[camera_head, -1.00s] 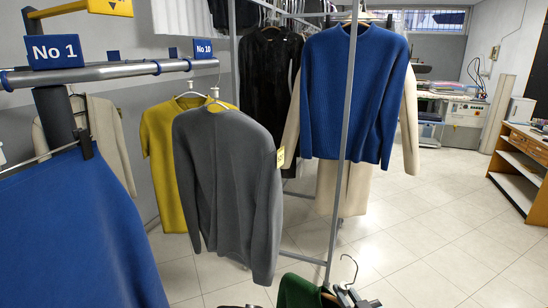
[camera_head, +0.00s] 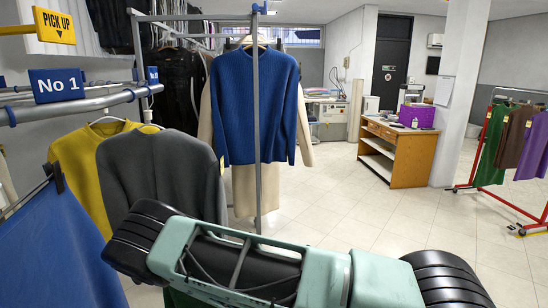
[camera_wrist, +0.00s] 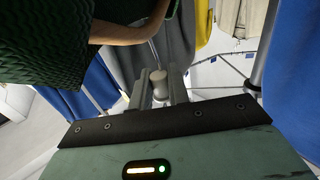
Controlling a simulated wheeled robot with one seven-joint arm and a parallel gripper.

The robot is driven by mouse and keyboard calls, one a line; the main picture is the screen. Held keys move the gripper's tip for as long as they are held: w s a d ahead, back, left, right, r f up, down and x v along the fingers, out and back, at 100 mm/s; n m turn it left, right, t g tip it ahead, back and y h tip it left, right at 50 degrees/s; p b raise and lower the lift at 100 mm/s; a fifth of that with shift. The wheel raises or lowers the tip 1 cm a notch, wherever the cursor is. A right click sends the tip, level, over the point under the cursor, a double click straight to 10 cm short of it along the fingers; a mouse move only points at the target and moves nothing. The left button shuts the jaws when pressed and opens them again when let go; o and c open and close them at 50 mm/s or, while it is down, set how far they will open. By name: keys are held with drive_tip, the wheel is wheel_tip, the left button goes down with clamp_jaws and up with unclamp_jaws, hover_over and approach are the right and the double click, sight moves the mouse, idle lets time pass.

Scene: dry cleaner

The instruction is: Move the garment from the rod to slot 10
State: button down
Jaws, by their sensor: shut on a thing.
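A dark green knitted garment (camera_wrist: 50,50) on a wooden hanger (camera_wrist: 130,28) fills the upper left of the wrist view. My gripper (camera_wrist: 160,88) is shut on a small pale knob at the hanger's metal hook, and the garment hangs from it. In the head view, my arm covers the lower middle and hides the gripper; a little green (camera_head: 180,298) shows below it. The numbered rail (camera_head: 85,106) runs along the left, with the No 1 sign (camera_head: 57,86) near and a small No 10 sign (camera_head: 152,75), partly legible, at its far end.
A blue garment (camera_head: 60,250), yellow top (camera_head: 75,160) and grey sweater (camera_head: 165,170) hang at the left. A blue sweater (camera_head: 255,105) hangs behind a metal post (camera_head: 257,190). A red rack (camera_head: 485,140) with garments stands right. The middle floor is clear.

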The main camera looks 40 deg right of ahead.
drive_tip(key=w+d+r+n+y+p, duration=0.1)
drive_tip(key=w+d+r+y, duration=0.15)
drive_tip(key=r, duration=0.75)
drive_tip(key=w+d+r+n+y+p, duration=0.15)
drive_tip(key=d+r, duration=0.25)
drive_tip(key=r, duration=0.7)
drive_tip(key=s+d+r+n+g+y+p, duration=0.1)
drive_tip(key=s+d+r+n+y, duration=0.1)
drive_tip(key=s+d+r, duration=0.5)
drive_tip(key=s+r+n+g+y+p, duration=0.15)
drive_tip(key=s+r, duration=0.25)
drive_tip(key=r, duration=0.7)
drive_tip(key=w+a+p, duration=0.2)
drive_tip(key=w+a, duration=1)
drive_tip(key=a, duration=0.5)
drive_tip(key=shift+w+a+y, duration=0.3)
drive_tip(key=shift+w+y, duration=0.05)
drive_tip(key=shift+a, duration=0.1)
drive_tip(key=shift+w+a+r, duration=0.1)
drive_tip(key=shift+w+a, duration=0.4)
drive_tip(key=shift+a, duration=0.15)
drive_tip(key=shift+a, duration=0.1)
